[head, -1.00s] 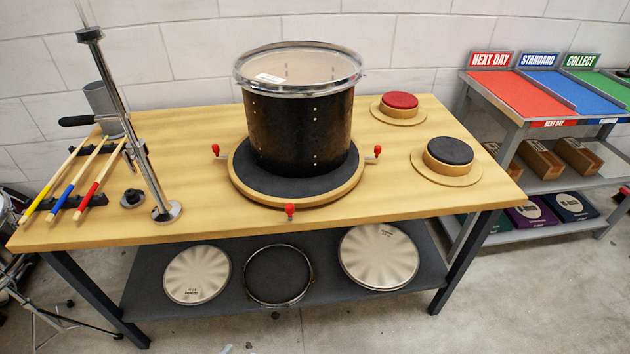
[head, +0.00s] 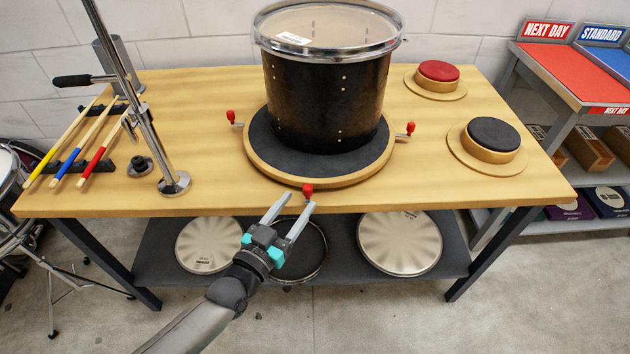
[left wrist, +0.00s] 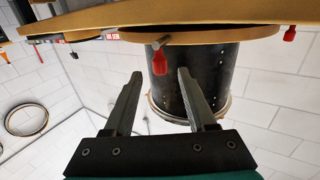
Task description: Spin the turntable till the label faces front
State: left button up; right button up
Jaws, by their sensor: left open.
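A black drum (head: 325,100) with a metal rim and a clear top stands upright on the round turntable (head: 262,150), which has a dark top and wooden edge. Red-knobbed handles stick out at the turntable's front (head: 308,190), left (head: 231,117) and right (head: 410,128). My left gripper (head: 293,203) is open and empty, just in front of the front knob. In the left wrist view, the front red knob (left wrist: 159,62) shows beyond and between the open fingers (left wrist: 160,82). My right gripper is out of view.
A metal stand (head: 140,110) and drumsticks (head: 75,145) are on the bench's left. A red pad (head: 439,70) and a black pad (head: 493,133) sit on its right. Drumheads lie on the lower shelf (head: 345,262). A shelf rack with coloured trays (head: 575,72) stands at right.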

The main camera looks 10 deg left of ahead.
aim_at(310, 187)
pick_arm(q)
jog(key=b+x, duration=0.1)
jog(key=x, duration=0.6)
jog(key=shift+w+d+b, duration=0.2)
jog(key=shift+w+b, duration=0.1)
jog(key=shift+w, duration=0.4)
grip_shut()
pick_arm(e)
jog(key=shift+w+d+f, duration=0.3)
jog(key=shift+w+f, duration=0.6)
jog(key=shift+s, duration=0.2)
